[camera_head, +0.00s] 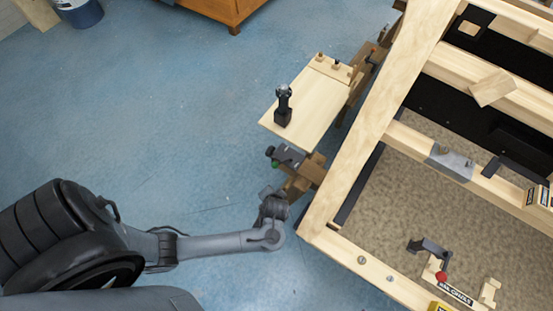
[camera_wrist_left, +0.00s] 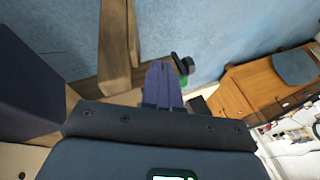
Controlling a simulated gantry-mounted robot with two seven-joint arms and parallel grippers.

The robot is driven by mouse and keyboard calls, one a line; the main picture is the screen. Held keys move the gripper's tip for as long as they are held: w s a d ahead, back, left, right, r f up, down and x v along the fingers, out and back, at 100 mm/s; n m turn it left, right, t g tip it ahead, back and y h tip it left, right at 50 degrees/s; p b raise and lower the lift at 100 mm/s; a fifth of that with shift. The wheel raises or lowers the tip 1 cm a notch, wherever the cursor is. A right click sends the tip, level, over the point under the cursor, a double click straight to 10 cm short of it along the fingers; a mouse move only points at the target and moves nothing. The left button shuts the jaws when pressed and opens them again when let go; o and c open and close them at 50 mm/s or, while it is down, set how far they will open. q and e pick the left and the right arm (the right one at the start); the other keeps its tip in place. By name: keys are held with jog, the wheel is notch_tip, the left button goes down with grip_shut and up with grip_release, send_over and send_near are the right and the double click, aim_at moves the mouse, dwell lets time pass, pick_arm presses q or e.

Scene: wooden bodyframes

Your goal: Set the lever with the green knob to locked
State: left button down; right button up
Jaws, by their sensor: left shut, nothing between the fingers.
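The green knob (camera_head: 274,164) shows as a small patch under a dark lever part (camera_head: 287,155), beside the wooden frame's left edge. In the left wrist view the green knob (camera_wrist_left: 183,80) is partly hidden below a dark cap (camera_wrist_left: 183,64), just right of the fingertips. My left gripper (camera_head: 268,192) is below the knob in the head view, apart from it. Its fingers (camera_wrist_left: 162,66) are closed together and hold nothing. I cannot tell from these views whether the lever is at its locked position. My right gripper is not in view.
A pale board (camera_head: 310,108) with a black joystick (camera_head: 283,105) sits just above the lever. The wooden frame (camera_head: 365,140) stands close on the right. A red knob (camera_head: 441,277) is inside it. Blue floor (camera_head: 180,130) on the left is clear.

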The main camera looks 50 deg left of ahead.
aim_at(282, 162)
pick_arm(q)
jog(key=w+d+r+t+p, duration=0.1)
jog(key=w+d+r, duration=0.1)
jog(key=w+r, duration=0.35)
jog(key=w+a+f+b, duration=0.4)
jog(key=a+f+b, duration=0.3)
jog(key=f, duration=0.1)
jog(key=shift+a+f, duration=0.3)
jog(key=shift+a, duration=0.1)
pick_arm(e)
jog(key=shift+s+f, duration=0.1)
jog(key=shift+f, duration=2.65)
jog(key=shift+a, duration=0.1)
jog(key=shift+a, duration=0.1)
